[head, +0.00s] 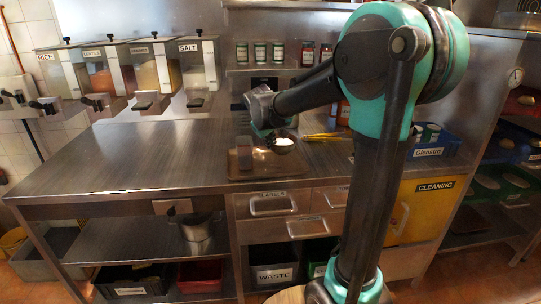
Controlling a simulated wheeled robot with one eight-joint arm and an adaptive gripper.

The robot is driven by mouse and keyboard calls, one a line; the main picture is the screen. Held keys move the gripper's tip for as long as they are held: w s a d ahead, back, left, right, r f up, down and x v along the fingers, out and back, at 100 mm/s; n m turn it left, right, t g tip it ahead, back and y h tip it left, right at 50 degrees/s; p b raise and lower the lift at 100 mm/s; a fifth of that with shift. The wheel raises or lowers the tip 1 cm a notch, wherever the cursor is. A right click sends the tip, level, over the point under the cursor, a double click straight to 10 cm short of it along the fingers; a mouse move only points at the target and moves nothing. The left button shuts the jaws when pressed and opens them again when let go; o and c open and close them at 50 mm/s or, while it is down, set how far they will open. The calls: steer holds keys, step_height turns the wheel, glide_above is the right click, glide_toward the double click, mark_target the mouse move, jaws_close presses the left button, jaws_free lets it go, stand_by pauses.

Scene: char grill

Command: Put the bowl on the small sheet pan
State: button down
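A small dark bowl (284,148) with something white inside is at the middle of the steel counter, in the head view. It appears over the right part of a brownish flat pan (240,168), which lies near the counter's front edge. I cannot tell whether the bowl rests on the pan or is held just above it. My gripper (266,130) points down at the bowl's left back side, very close to it. Its fingertips are small and partly hidden, so whether they grip the rim is unclear.
The counter (130,155) is bare to the left. Yellow-handled utensils (322,137) lie right of the bowl. Several labelled dispensers (200,62) hang at the back left. Jars (260,53) stand on a back shelf. A blue Glennard bin (430,148) is at the right.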

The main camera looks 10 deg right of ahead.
steer(key=shift+f, duration=2.3)
steer(key=shift+f, duration=0.15)
steer(key=c, duration=1.7)
jaws_free()
steer(key=v, duration=1.2)
steer(key=s+d+f+m, duration=0.2)
steer(key=s+d+f, duration=0.1)
steer(key=s+f, duration=0.4)
steer(key=s+d+f+m+g+y, duration=0.1)
steer(key=s+d+f+m, duration=0.1)
steer(key=s+f, duration=0.6)
steer(key=s+d+f+m+g+y, duration=0.1)
steer(key=s+d+f, duration=0.4)
steer(key=s+f, duration=0.2)
steer(key=shift+s+d+f+m, duration=0.1)
steer(key=shift+s+f+m, duration=0.1)
steer(key=shift+s, duration=0.4)
steer(key=shift+s+f+m, duration=0.1)
steer(key=shift+s+m, duration=0.1)
steer(key=shift+s, duration=0.4)
